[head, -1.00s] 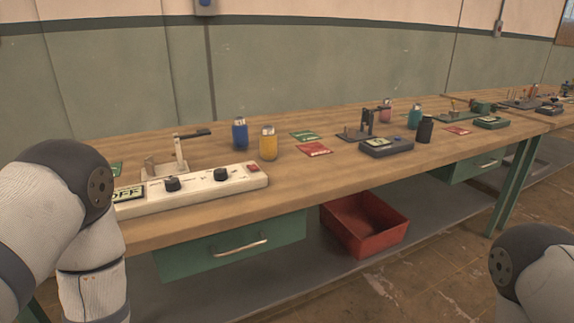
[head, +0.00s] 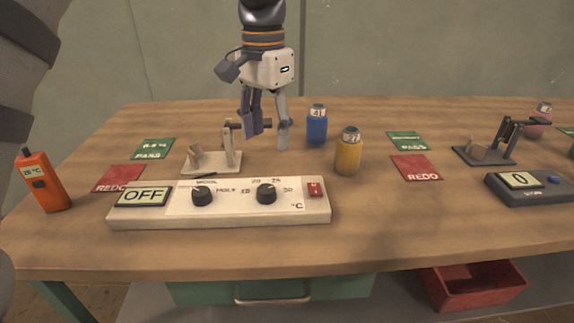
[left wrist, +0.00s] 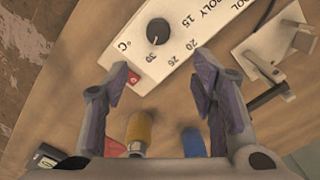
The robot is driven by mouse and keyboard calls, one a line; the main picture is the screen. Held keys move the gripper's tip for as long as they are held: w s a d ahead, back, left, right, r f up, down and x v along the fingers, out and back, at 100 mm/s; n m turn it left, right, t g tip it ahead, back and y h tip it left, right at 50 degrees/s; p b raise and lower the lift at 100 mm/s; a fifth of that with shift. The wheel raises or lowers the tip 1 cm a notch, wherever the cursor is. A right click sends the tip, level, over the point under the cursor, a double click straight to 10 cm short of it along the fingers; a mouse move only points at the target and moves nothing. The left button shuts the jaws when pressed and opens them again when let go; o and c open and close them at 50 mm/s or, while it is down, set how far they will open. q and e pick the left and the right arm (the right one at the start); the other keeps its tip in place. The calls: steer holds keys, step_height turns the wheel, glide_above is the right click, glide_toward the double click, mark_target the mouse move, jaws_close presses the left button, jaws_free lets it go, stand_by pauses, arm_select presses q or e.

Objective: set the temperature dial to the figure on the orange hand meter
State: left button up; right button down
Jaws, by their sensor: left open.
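The orange hand meter (head: 42,182) stands upright at the table's left end; its small screen seems to read 26 °C, though the digits are faint. The temperature dial (head: 266,194) is the right black knob on the white control box (head: 235,213), ringed by figures from 15 to 30. The box's screen (head: 142,196) reads OFF. My left gripper (head: 266,140) is open and empty, pointing down above and behind the box. My right gripper is out of view.
A second black knob (head: 202,196) and a red switch (head: 315,188) are on the box. A white lever stand (head: 212,163), a blue jar (head: 317,128) and a yellow jar (head: 348,155) stand behind it. The table in front of the box is clear.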

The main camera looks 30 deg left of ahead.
mark_target(266, 188)
arm_select(q)
steer(key=f, duration=0.1)
steer(key=s+f, duration=0.1)
steer(key=f, duration=0.1)
steer(key=shift+s+f, duration=0.15)
steer(key=shift+s, duration=0.2)
step_height(266, 188, down, 8)
steer(key=shift+w+f, duration=0.15)
steer(key=c, duration=1.2)
